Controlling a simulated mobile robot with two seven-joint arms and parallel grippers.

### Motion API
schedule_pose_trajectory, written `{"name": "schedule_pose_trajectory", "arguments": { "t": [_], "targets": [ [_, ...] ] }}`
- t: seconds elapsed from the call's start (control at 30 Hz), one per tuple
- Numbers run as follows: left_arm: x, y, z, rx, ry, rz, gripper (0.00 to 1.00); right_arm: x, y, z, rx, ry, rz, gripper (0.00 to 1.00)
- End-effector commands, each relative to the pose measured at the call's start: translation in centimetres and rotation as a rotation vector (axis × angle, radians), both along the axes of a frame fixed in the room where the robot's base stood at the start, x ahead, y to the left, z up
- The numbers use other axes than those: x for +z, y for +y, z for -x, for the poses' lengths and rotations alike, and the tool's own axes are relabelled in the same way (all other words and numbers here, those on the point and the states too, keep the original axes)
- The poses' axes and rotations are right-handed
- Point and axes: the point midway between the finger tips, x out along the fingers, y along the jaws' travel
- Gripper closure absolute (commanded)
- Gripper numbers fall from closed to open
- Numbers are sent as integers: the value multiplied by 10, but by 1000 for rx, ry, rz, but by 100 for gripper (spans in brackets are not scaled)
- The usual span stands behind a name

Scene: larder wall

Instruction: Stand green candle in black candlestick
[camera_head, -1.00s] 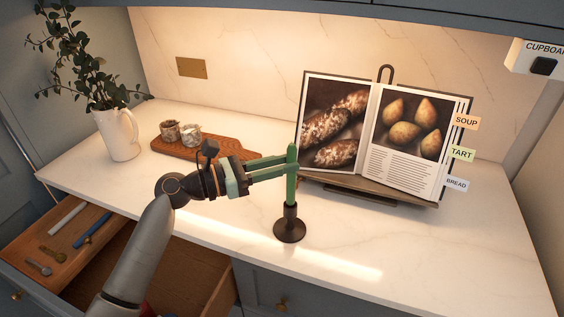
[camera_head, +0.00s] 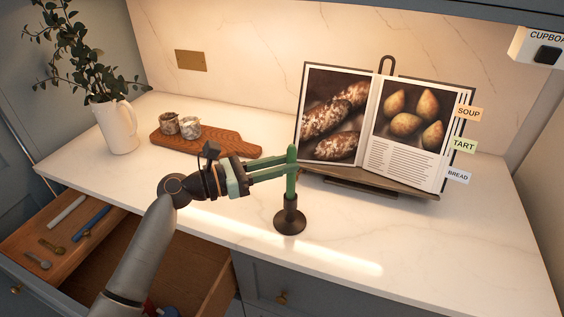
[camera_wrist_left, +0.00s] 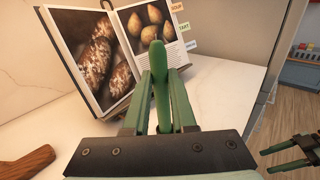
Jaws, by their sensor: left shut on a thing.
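The green candle (camera_head: 291,184) stands upright with its lower end at the top of the black candlestick (camera_head: 290,219). It looks in line with the socket, and its lower end is hidden by the candlestick's neck. My left gripper (camera_head: 291,161) is shut on the upper part of the candle, reaching in from the left. In the left wrist view the candle (camera_wrist_left: 160,85) rises between the two green fingers; the candlestick is hidden there. My right gripper (camera_wrist_left: 283,155) shows at the right of the left wrist view, its fingers apart and empty.
An open cookbook on a stand (camera_head: 380,188) is close behind the candlestick. A wooden board (camera_head: 222,143) with two small jars and a white jug (camera_head: 116,127) are at the left. An open drawer (camera_head: 60,243) lies below my left arm. The counter right of the candlestick is clear.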

Motion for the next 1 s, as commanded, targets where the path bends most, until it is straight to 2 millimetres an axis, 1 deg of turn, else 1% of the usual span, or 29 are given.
{"name": "schedule_pose_trajectory", "arguments": {
  "t": [0.3,0.33,0.63,0.87,1.0],
  "targets": [
    [-9,0,0,0,1,2,100,-4,0,0,0,0,0,41],
    [-8,0,0,0,1,1,75,-4,0,0,0,0,0,41],
    [-8,0,0,0,1,1,41,-3,0,0,0,0,0,41],
    [-8,0,0,0,1,0,41,-4,0,0,0,0,0,41],
    [-9,8,3,1,2,0,41,-5,0,0,0,0,0,41]
  ]
}}
